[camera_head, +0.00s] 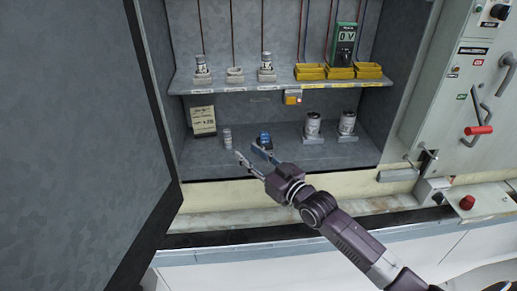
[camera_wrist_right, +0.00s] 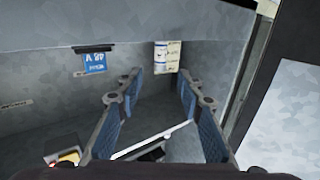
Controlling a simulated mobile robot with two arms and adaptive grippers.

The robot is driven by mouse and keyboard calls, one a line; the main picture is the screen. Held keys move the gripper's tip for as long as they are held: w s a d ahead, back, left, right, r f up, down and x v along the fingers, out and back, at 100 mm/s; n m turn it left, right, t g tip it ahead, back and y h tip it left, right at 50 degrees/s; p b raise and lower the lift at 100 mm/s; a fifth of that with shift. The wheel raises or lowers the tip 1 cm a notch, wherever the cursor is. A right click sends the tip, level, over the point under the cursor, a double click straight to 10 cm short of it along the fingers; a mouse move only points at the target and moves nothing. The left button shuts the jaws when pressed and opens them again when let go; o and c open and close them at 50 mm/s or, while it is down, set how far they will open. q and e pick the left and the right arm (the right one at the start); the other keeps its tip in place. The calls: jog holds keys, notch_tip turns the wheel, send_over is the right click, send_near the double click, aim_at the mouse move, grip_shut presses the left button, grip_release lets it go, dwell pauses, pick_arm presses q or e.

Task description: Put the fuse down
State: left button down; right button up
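A small pale cylindrical fuse (camera_head: 227,138) stands upright on the floor of the cabinet (camera_head: 290,158), left of a blue object. My left gripper is not in view.
The blue 48 V item (camera_wrist_right: 95,62) is near the fuse. Two larger cylinders (camera_head: 312,125) (camera_head: 347,123) stand to the right. The upper shelf (camera_head: 280,80) holds two fuses, an empty-looking holder (camera_head: 235,75), yellow bins (camera_head: 340,72) and a meter. A paper card (camera_head: 203,121) is left.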

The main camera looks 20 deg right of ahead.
jog(key=shift+s, duration=0.1)
jog(key=s+a+f, duration=0.4)
jog(key=a+f, duration=0.1)
jog(key=s+d+f+g+h, duration=0.1)
jog(key=s+f+g, duration=0.35)
jog(key=f, duration=0.85)
jog(key=s+d+f+m+g+h, duration=0.1)
jog(key=s+d+f+h, duration=0.1)
jog(key=s+f, duration=0.75)
jog(key=s+d+f+g+h, duration=0.1)
jog(key=s+f+g, duration=0.25)
jog(key=f, duration=1.15)
jog(key=s+f+g, duration=0.2)
jog(key=s+f, duration=0.4)
jog(key=s, duration=0.6)
jog(key=s+d+f+g+h, duration=0.1)
jog(key=s+f, duration=0.5)
jog(key=s, duration=0.6)
jog(key=s+d+f+g, duration=0.1)
jog(key=s+f+g, duration=0.3)
jog(key=s+f, duration=0.3)
jog(key=s, duration=0.5)
jog(key=shift+h, duration=0.3)
